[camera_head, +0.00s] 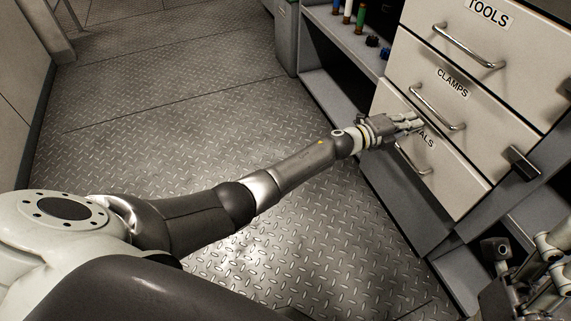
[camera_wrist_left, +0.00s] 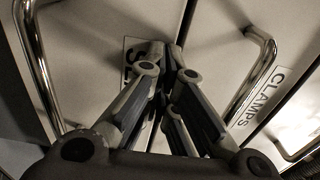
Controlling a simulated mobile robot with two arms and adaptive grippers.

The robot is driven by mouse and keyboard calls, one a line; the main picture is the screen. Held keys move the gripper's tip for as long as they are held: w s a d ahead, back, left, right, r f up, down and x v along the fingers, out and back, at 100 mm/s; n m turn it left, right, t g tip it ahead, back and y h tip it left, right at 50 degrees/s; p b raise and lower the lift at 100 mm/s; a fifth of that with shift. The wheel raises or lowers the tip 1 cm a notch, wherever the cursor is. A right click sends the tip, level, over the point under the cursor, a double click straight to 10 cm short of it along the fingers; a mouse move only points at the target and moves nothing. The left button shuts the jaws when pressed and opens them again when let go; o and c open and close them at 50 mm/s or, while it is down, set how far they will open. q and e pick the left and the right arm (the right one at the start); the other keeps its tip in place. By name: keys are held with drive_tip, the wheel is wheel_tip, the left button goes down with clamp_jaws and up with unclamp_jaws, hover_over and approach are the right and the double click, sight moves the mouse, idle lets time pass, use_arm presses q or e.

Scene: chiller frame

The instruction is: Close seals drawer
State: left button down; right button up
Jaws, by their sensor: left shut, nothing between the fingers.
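The seals drawer (camera_head: 452,190) is the lowest of the labelled white drawers, and its label is partly covered by my left gripper. Its front looks about flush with the clamps drawer above; I cannot tell a small gap. My left gripper (camera_head: 420,123) is shut and empty, with its fingertips at the upper part of the seals drawer front. In the left wrist view its fingertips (camera_wrist_left: 172,48) are at the label, between the seals handle (camera_wrist_left: 37,65) and the clamps handle (camera_wrist_left: 258,72). I cannot tell whether they touch. My right gripper (camera_head: 530,282) shows partly at the lower right; its jaws are unclear.
The clamps drawer (camera_head: 470,88) and tools drawer (camera_head: 530,45) sit above and look shut. A dark latch-like block (camera_head: 522,162) stands right of the seals drawer. A shelf (camera_head: 345,38) with small coloured items is at the back. The metal floor (camera_head: 210,110) is clear.

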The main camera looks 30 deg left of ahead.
use_arm(q)
drive_tip(key=shift+w+d+r+b, duration=0.25)
drive_tip(key=shift+w+d, duration=0.2)
drive_tip(key=shift+w, duration=0.3)
drive_tip(key=shift+r, duration=0.2)
